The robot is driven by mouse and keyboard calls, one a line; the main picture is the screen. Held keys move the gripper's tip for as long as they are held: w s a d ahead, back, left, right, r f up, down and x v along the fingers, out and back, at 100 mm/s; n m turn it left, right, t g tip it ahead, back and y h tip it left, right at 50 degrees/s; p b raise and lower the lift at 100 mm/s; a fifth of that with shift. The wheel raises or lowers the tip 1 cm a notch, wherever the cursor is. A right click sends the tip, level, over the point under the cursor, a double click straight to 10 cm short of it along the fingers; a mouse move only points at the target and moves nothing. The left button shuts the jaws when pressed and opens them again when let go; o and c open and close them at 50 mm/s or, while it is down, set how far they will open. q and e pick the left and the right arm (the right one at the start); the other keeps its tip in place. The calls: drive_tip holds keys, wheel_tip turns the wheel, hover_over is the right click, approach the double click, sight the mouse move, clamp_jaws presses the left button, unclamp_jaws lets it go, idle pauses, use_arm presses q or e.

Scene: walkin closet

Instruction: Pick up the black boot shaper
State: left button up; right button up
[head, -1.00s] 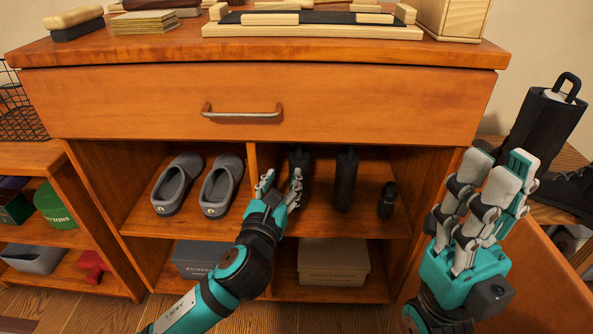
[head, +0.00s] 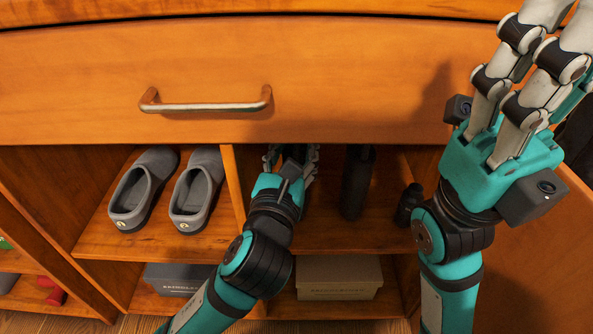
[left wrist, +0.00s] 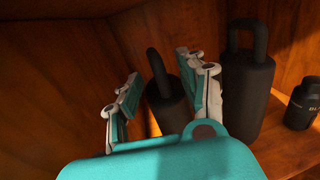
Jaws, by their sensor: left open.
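Two black boot shapers with loop handles stand on the upper shelf of the cabinet's right compartment. One boot shaper (left wrist: 165,100) shows between the fingers of my left gripper (left wrist: 165,80) in the left wrist view; the gripper is open around it, and I cannot tell if the fingers touch it. In the head view my left gripper (head: 290,160) reaches into the compartment and mostly hides that shaper. The other boot shaper (head: 357,185) stands just to the right, also in the left wrist view (left wrist: 248,95). My right gripper (head: 530,85) is raised at the right, its fingertips cut off.
A small black bottle (head: 409,204) stands right of the shapers. Grey slippers (head: 142,190) sit left of the divider (head: 236,185). The drawer front (head: 330,80) overhangs the shelf. Boxes (head: 340,279) are on the shelf below.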

use_arm(q)
drive_tip(key=shift+w, duration=0.25)
drive_tip(key=shift+s+r, duration=0.1)
clamp_jaws()
idle(0.3)
